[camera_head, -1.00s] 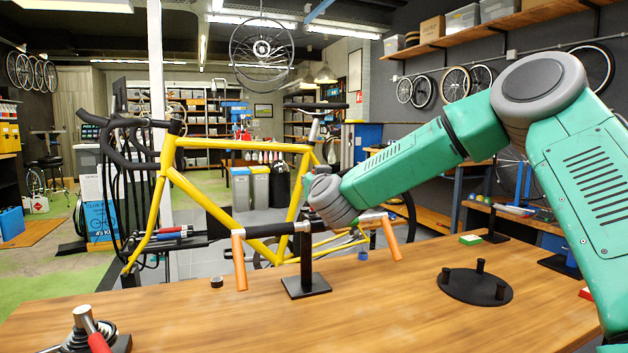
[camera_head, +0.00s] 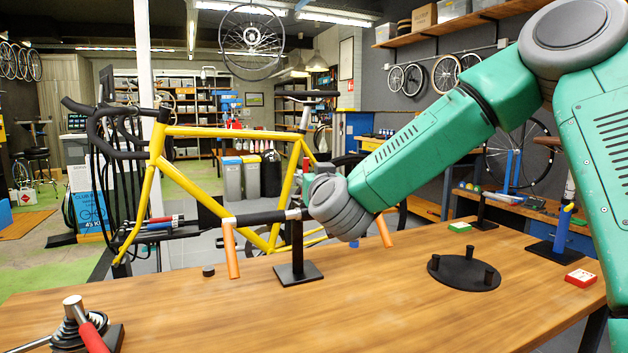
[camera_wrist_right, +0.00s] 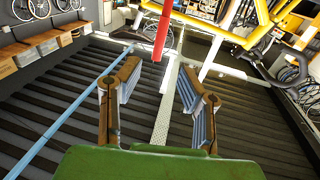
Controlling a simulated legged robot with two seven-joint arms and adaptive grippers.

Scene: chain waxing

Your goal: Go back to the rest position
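My right arm (camera_head: 435,150) reaches in from the right, over the wooden bench, toward the yellow bike frame (camera_head: 235,132). Its grey wrist covers my right gripper in the head view. In the right wrist view my right gripper (camera_wrist_right: 158,75) has its two fingers apart, with nothing between them. Beyond them are a dark slatted surface, a red bar (camera_wrist_right: 163,30) and part of the yellow frame (camera_wrist_right: 225,32). My left gripper is in neither view.
The wooden bench (camera_head: 375,315) holds a black stand (camera_head: 298,273), a black disc with pegs (camera_head: 463,275), a red box (camera_head: 581,278), a green box (camera_head: 460,227), a blue-posted stand (camera_head: 563,235) and a red-handled tool (camera_head: 93,338). Its middle front is clear.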

